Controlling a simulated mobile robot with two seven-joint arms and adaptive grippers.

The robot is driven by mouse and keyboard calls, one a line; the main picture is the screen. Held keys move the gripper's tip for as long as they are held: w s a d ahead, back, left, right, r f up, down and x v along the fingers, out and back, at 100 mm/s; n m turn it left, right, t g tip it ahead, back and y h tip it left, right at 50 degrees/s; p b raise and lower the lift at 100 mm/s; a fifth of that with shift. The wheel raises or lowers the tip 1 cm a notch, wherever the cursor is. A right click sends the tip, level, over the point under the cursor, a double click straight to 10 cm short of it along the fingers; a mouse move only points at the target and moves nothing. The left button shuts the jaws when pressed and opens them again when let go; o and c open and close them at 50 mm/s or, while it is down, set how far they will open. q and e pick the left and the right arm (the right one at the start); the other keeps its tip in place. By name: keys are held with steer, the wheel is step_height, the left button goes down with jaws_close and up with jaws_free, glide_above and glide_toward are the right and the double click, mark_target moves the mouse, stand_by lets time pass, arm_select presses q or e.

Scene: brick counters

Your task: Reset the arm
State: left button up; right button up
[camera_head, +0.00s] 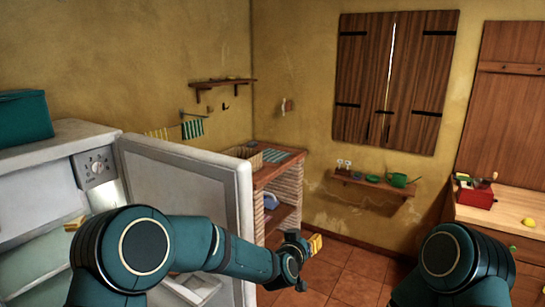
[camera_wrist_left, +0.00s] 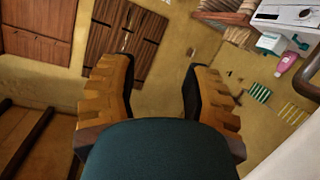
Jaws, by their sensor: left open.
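My left arm reaches across the head view from the lower left, in front of the open fridge door. My left gripper (camera_head: 308,244) is at its end, over the tiled floor and to the right of the door. In the left wrist view the gripper's two yellow-orange fingers (camera_wrist_left: 158,85) stand well apart with nothing between them. My right arm shows only as a teal shoulder at the lower right of the head view. My right gripper is not in view.
The white fridge door (camera_head: 190,190) stands open beside my left arm. A brick counter (camera_head: 275,172) stands behind it. A wooden counter (camera_head: 510,208) with a red box (camera_head: 474,195) is at the right. The tiled floor (camera_head: 350,268) between them is clear.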

arm_select(q)
steer(key=s+a+f+n+g+y+b, duration=0.1)
steer(key=s+a+f+g+b, duration=0.15)
steer(key=s+a+f, duration=0.55)
steer(key=s+a+f+n+g+b, duration=0.1)
steer(key=s+a+f+g, duration=0.3)
steer(key=f, duration=0.7)
steer(key=s+a+f+g+y+b, duration=0.1)
steer(key=s+a+f+g, duration=0.15)
steer(key=s+f, duration=0.65)
steer(key=s+a+f+n+g+b, duration=0.1)
steer(key=s+a+f, duration=0.1)
steer(key=s, duration=0.4)
steer(key=s+a+f+g+b, duration=0.1)
steer(key=s+a+f, duration=0.1)
steer(key=s+f, duration=0.2)
steer(key=shift+s+a+f+n+g, duration=0.2)
steer(key=shift+s+n+g, duration=0.15)
steer(key=shift+s, duration=0.8)
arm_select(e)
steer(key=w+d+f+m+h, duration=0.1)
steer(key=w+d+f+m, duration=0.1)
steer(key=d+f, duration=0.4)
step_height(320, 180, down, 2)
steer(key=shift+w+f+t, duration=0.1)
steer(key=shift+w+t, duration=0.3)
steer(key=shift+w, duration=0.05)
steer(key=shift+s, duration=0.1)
